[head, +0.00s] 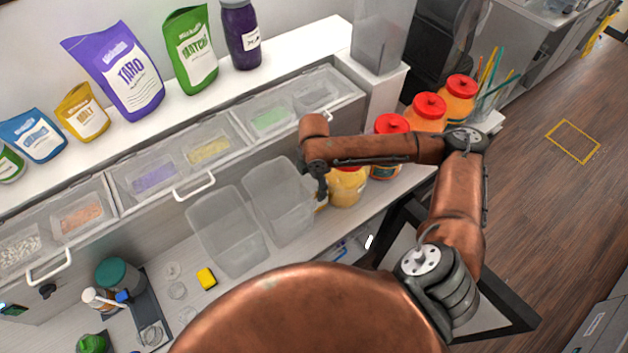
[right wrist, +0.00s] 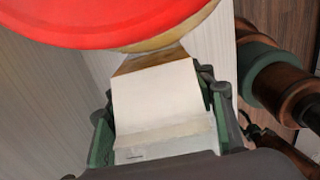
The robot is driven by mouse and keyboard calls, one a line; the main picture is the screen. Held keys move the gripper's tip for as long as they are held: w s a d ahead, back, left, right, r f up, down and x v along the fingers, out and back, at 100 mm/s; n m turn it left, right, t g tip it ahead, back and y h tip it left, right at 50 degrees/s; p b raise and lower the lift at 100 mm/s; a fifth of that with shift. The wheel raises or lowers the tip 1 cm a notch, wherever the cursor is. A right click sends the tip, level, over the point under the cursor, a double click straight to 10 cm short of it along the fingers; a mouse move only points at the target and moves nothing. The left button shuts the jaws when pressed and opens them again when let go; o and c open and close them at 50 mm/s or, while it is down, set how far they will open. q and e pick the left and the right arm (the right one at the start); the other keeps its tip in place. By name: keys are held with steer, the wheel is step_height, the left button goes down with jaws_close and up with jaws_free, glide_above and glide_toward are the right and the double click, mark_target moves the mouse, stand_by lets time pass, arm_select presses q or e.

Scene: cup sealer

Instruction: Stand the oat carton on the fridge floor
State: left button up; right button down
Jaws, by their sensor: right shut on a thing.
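A white carton with a tan top (right wrist: 155,95), which looks like the oat carton, sits between the fingers of my right gripper (right wrist: 162,118) in the right wrist view. The gripper is shut on it, with green finger pads along both sides. In the head view my right gripper (head: 322,188) points down beside the right clear bin, and the carton is mostly hidden there. A large red lid (right wrist: 110,18) is just beyond the carton's top in the right wrist view; I cannot tell whether they touch. My left gripper is out of view. I cannot make out the fridge.
Two empty clear bins (head: 228,232) stand on the counter left of my right gripper. A yellow jar (head: 348,187) stands close on its right, with several red-lidded jars (head: 428,107) behind. Topping trays (head: 152,178) and pouches (head: 122,75) line the back. Open floor (head: 545,190) lies right.

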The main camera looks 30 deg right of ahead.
steer(key=shift+w+f, duration=0.1)
steer(key=shift+f, duration=0.85)
steer(key=c, duration=0.9)
jaws_free()
steer(key=shift+f, duration=0.2)
